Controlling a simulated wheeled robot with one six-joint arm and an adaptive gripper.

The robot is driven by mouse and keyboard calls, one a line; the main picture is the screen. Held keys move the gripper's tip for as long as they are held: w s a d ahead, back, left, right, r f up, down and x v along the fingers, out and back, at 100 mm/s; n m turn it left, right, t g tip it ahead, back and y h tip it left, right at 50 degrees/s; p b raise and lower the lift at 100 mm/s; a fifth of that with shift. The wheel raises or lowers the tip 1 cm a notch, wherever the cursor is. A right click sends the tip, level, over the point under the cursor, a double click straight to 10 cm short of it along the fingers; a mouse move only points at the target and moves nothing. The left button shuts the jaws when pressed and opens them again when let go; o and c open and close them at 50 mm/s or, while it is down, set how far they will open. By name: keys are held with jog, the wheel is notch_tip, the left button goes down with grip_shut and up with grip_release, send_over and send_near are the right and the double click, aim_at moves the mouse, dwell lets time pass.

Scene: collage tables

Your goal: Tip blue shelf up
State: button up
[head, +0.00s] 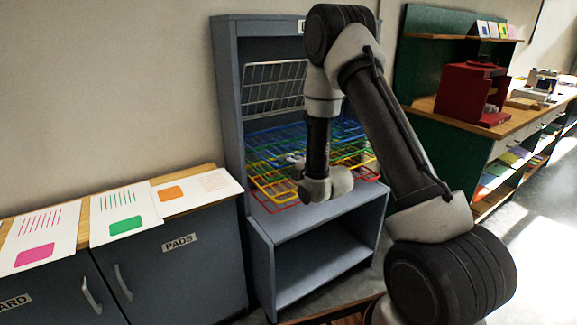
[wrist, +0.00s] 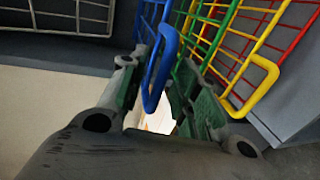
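The blue shelf (head: 347,128) is a wire rack lying roughly level among other coloured wire shelves in the grey cabinet, partly hidden by my arm in the head view. In the wrist view its looped blue front lip (wrist: 160,70) hangs between the two fingers of my gripper (wrist: 160,98). The fingers stand apart, with a gap showing beside the blue loop, so my gripper is open around it. In the head view my gripper's wrist is in front of the stack, and the fingertips are hard to make out.
Green, yellow (wrist: 262,75) and red (wrist: 298,45) wire shelves lie close by on the right in the wrist view. A white wire shelf (head: 275,88) stands tilted up at the cabinet's back. The grey cabinet's side walls (head: 229,110) bound the space. A low counter with cards (head: 115,215) stands left.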

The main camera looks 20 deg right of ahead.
jog(key=shift+w+f, duration=0.1)
jog(key=shift+w, duration=0.15)
jog(key=shift+c, duration=0.5)
grip_shut()
